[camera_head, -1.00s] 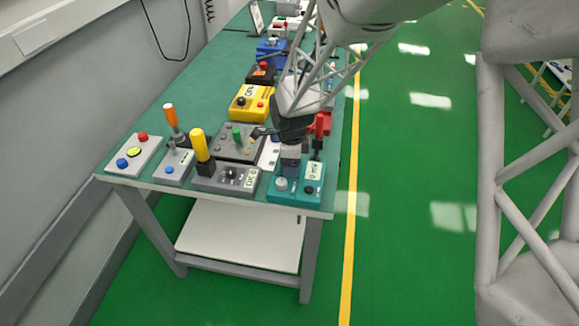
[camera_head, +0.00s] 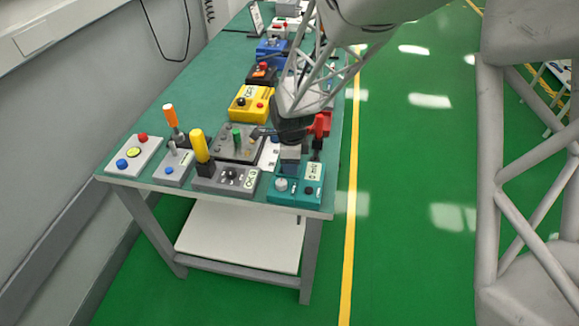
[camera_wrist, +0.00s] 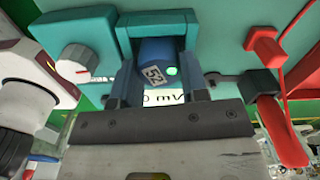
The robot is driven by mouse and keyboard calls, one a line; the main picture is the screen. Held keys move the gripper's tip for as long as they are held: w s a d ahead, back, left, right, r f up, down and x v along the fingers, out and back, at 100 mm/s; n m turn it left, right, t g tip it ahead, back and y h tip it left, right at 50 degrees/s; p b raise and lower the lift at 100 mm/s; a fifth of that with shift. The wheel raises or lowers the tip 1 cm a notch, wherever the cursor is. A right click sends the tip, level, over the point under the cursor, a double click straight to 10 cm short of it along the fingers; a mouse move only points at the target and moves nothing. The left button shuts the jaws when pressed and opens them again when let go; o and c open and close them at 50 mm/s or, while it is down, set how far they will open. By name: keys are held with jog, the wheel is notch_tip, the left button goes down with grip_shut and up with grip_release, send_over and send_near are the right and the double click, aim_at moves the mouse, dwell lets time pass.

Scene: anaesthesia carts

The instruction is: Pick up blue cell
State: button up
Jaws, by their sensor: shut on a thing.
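The blue cell (camera_wrist: 155,49) is a short blue cylinder with a white tag reading 52. In the wrist view it sits between my gripper's fingers, framed by a teal bracket on the teal box. My gripper (camera_wrist: 160,75) is shut on it. In the head view my gripper (camera_head: 291,168) points down at the back of the teal box (camera_head: 297,196) at the table's near right corner. The cell is hidden there behind the gripper. I cannot tell whether the cell is clear of its bracket.
The teal box has a white knob (camera_wrist: 76,57) beside the gripper. A red lever (camera_wrist: 264,48) stands close on the other side. A grey box with a yellow handle (camera_head: 198,145) and a yellow box (camera_head: 250,104) are nearby. Open green floor lies right of the table.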

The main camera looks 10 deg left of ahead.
jog(key=shift+r, duration=0.1)
jog(key=shift+r, duration=0.4)
notch_tip(320, 180, up, 3)
jog(key=shift+s+f, duration=0.1)
jog(key=shift+f, duration=0.05)
jog(key=s+d+r, duration=0.1)
jog(key=s+d, duration=0.6)
jog(key=s, duration=0.7)
jog(key=shift+d+r, duration=0.15)
jog(key=shift+d, duration=0.05)
dwell(0.3)
jog(key=w+a+r, duration=0.2)
jog(key=w+a, duration=0.5)
jog(key=w, duration=0.3)
jog(key=w+a+r, duration=0.2)
jog(key=w+a, duration=0.6)
jog(key=w, duration=0.2)
jog(key=shift+w+r, duration=0.2)
jog(key=shift+r, duration=0.05)
jog(key=shift+f, duration=0.15)
